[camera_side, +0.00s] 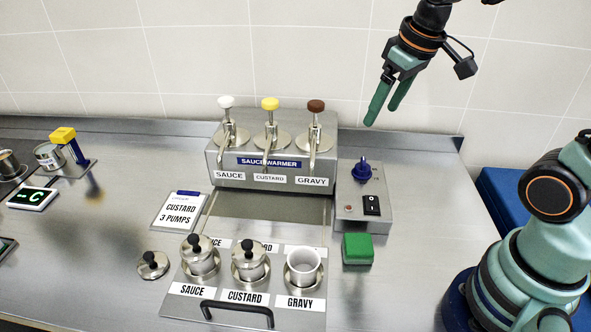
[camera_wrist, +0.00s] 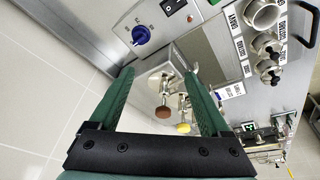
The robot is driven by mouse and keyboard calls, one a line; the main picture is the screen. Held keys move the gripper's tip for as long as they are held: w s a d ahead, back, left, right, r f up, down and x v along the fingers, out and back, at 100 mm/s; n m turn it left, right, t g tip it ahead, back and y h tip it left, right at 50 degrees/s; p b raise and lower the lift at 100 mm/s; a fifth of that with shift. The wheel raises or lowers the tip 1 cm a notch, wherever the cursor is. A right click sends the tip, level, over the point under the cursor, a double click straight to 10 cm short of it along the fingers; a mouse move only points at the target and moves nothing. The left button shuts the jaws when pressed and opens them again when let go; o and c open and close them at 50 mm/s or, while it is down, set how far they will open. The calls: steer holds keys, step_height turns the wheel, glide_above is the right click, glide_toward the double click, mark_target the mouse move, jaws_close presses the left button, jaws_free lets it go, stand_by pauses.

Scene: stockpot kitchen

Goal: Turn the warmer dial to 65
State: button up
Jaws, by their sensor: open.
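The warmer dial is a blue knob (camera_side: 362,170) on the grey control panel (camera_side: 381,218) at the right end of the sauce warmer (camera_side: 222,166). In the wrist view the dial (camera_wrist: 141,35) is at the upper middle, beyond the left finger, with small scale marks around it that are too small to read. My gripper (camera_side: 383,112) is open and empty, above and behind the dial, apart from it. In the wrist view its two green fingers (camera_wrist: 163,85) are spread, with the pump heads showing between them.
Pumps with white (camera_side: 226,102), yellow (camera_side: 270,103) and brown (camera_side: 316,105) knobs stand left of the dial. A black rocker switch (camera_side: 371,205) sits just in front of it. A green block (camera_side: 357,249) lies nearer the front. The tiled wall is close behind my gripper.

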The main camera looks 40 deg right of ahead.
mark_target(365, 160)
steer(key=w+d+f+n+g, duration=0.1)
steer(key=w+d+f+g, duration=0.3)
steer(key=w+d+f, duration=0.35)
steer(key=f, duration=0.4)
steer(key=a+f, duration=0.1)
steer(key=f, duration=0.7)
steer(key=shift+s+a+f, duration=0.1)
steer(key=shift+s+a, duration=0.1)
steer(key=shift+a, duration=0.05)
jaws_close()
steer(key=shift+d, duration=0.1)
steer(key=m, duration=0.5)
steer(key=shift+d+m+t, duration=0.1)
steer(key=shift+m+t, duration=0.2)
steer(key=shift+m, duration=0.1)
steer(key=m, duration=0.5)
steer(key=shift+s+m, duration=0.1)
steer(key=shift+m, duration=0.2)
